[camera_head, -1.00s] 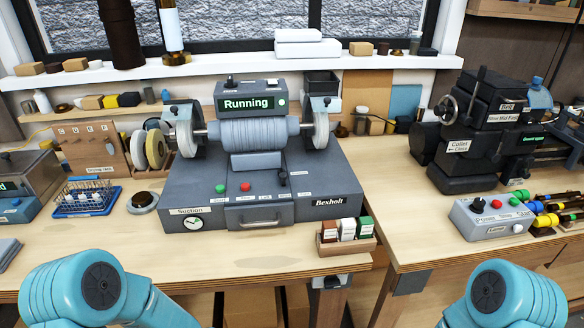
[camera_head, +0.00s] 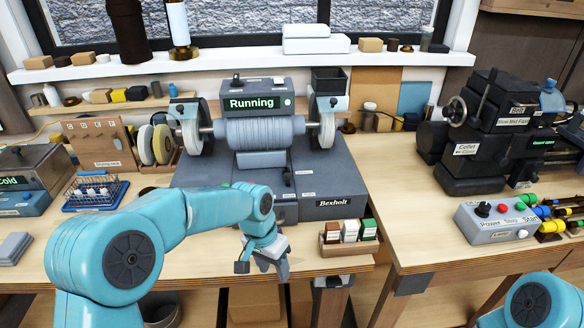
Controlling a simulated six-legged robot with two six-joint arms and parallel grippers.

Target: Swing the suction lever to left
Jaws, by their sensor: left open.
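The grey Bexholt grinding machine (camera_head: 335,180) stands on the wooden bench, and its display (camera_head: 251,104) reads "Running". A small black-knobbed lever (camera_head: 288,178) stands on the right part of its base; the label beside it is too small to read, so I cannot tell whether it is the suction lever. My left arm crosses in front of the base and hides its left front, with the buttons and drawer. My left gripper (camera_head: 264,264) is open and empty, pointing down near the bench's front edge, below and in front of the lever. My right gripper is out of view.
A wooden tray (camera_head: 349,248) with small boxes sits just right of my left gripper. Wheels (camera_head: 153,143) stand in a rack at left, near a blue tray (camera_head: 94,193). A control box (camera_head: 494,220) and a dark lathe (camera_head: 487,140) are on the right bench.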

